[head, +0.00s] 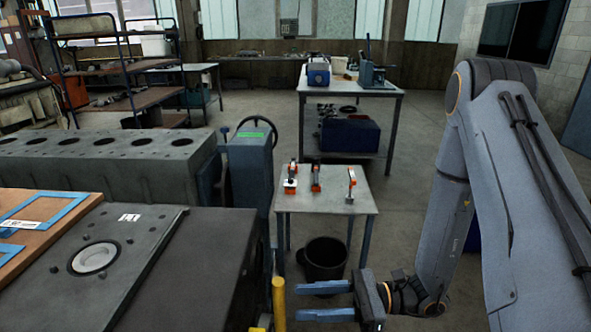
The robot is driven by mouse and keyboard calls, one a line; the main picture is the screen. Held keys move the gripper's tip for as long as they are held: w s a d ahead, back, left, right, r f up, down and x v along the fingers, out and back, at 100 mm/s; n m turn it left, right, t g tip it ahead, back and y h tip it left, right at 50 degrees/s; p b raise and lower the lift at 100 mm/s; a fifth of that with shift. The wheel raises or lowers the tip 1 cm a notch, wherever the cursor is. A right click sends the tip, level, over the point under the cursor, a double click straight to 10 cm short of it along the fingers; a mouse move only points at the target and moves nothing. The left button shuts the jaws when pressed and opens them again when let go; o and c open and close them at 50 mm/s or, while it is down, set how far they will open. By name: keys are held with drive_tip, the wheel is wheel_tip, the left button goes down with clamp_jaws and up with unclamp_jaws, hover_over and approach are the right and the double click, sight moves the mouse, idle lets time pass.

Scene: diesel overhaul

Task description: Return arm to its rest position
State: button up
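My gripper (325,301) is at the bottom centre of the head view, at the end of my arm (447,215). Its two blue-grey fingers point left and are spread apart, with nothing between them. The arm comes down from the right side of the picture, bent at the elbow near the top right. The fingertips are close to a yellow post (279,300) on their left; I cannot tell whether they are clear of it in depth.
A small grey table (327,203) with several orange-marked tools stands ahead, a black bucket (323,259) below it. The engine block (100,160) and a dark housing (200,262) fill the left. A workbench (350,88) stands behind. Floor near the bench is clear.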

drive_tip(key=s+d+r+n+g+h, duration=0.2)
drive_tip(key=s+d+n+g+h, duration=0.4)
drive_tip(key=s+n+h, duration=0.4)
drive_tip(key=w+d+r+n+t+h, duration=0.5)
drive_tip(key=w+d+n+t+h, duration=0.2)
drive_tip(key=d, duration=0.4)
drive_tip(key=shift+w+r+n+h, duration=0.3)
drive_tip(key=shift+n, duration=0.1)
